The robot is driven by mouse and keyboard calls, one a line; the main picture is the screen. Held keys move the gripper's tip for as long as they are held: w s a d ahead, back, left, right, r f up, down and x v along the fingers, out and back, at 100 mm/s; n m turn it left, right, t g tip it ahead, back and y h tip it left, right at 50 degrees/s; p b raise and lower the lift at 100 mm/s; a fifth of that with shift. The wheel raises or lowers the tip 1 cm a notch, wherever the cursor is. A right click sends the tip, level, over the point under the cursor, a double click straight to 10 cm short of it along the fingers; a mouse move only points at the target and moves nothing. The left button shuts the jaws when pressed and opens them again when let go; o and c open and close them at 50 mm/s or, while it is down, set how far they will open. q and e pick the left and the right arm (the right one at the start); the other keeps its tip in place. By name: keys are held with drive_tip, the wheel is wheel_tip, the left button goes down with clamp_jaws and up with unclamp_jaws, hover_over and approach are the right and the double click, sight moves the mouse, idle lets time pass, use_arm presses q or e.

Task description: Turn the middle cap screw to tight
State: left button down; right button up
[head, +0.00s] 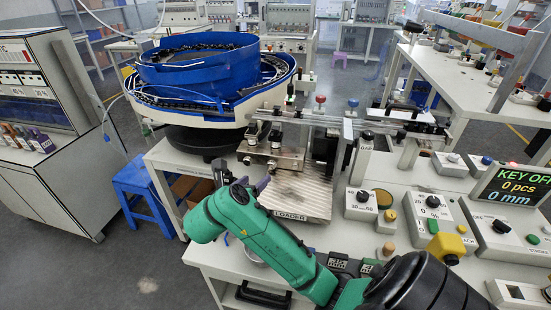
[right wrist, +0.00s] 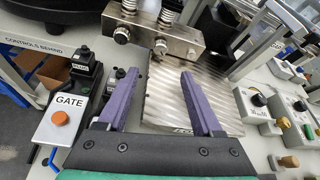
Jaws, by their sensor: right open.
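The cap screws are most likely the round metal heads on the steel block (right wrist: 165,28) at the top of the right wrist view; one head (right wrist: 160,47) faces the gap between my fingers. I cannot tell which is the middle one, or how tight any is. The block also shows in the head view (head: 280,158), beside the blue bowl. My right gripper (right wrist: 158,75) is open and empty, its purple fingers apart over the ridged metal plate, short of the block. In the head view the right gripper (head: 243,180) is partly hidden by its green arm. My left gripper is out of view.
The blue bowl feeder (head: 195,65) stands at the back left. A GATE box (right wrist: 62,118) with an orange button lies left of the gripper. Knob boxes (head: 361,204) and a KEY OFF display (head: 515,186) stand at the right. The ridged plate (head: 302,192) is bare.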

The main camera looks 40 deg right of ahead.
sight(271, 166)
drive_tip(key=x, duration=0.3)
drive_tip(key=shift+w+d+r+p, duration=0.15)
drive_tip(key=shift+d+r+p, duration=0.1)
drive_tip(key=shift+p, duration=0.15)
drive_tip(key=x, duration=0.8)
drive_tip(key=shift+w+d+f, duration=0.15)
drive_tip(key=shift+d+f, duration=0.05)
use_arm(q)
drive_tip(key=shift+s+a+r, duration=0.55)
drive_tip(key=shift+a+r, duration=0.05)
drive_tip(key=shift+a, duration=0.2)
use_arm(e)
drive_tip(key=shift+w+d+f, duration=0.2)
drive_tip(key=shift+d, duration=0.1)
use_arm(q)
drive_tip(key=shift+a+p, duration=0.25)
drive_tip(key=shift+p, duration=0.05)
use_arm(e)
clamp_jaws()
